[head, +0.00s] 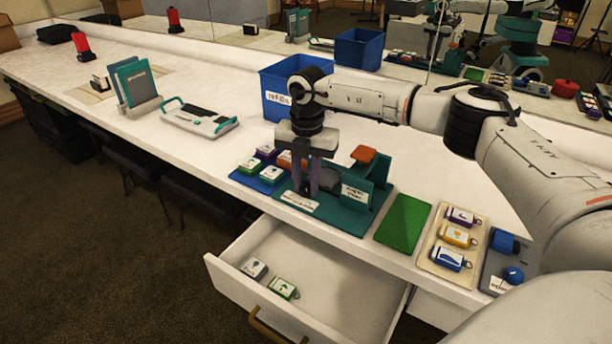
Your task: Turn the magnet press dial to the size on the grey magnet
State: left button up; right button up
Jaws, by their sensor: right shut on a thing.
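The teal magnet press (340,217) stands at the counter's front edge, with an orange part (363,154) on top and white labels. My right gripper (310,190) points down over the left part of the press. It is shut at the place of the dial, which the fingers hide, so its setting cannot be read. A grey magnet (254,268) lies in the open drawer below, beside a green one (283,288). The print on the grey magnet is too small to read. My left gripper is not in view.
Colored magnets (268,173) sit left of the press. A green mat (403,222), a tray (437,255) of magnets and a blue-knobbed device (512,274) stand right. A blue bin (280,85) is behind. The open drawer (340,290) juts out in front. A mirror lines the back.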

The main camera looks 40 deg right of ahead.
aim_at(307, 188)
jog(key=shift+n+p, duration=0.4)
jog(key=shift+n, duration=1.5)
jog(key=o, duration=1.1)
jog(key=shift+c, duration=0.2)
notch_tip(307, 188, up, 10)
jog(key=shift+r, duration=0.2)
jog(key=shift+s+f, duration=0.1)
jog(key=shift+s, duration=0.05)
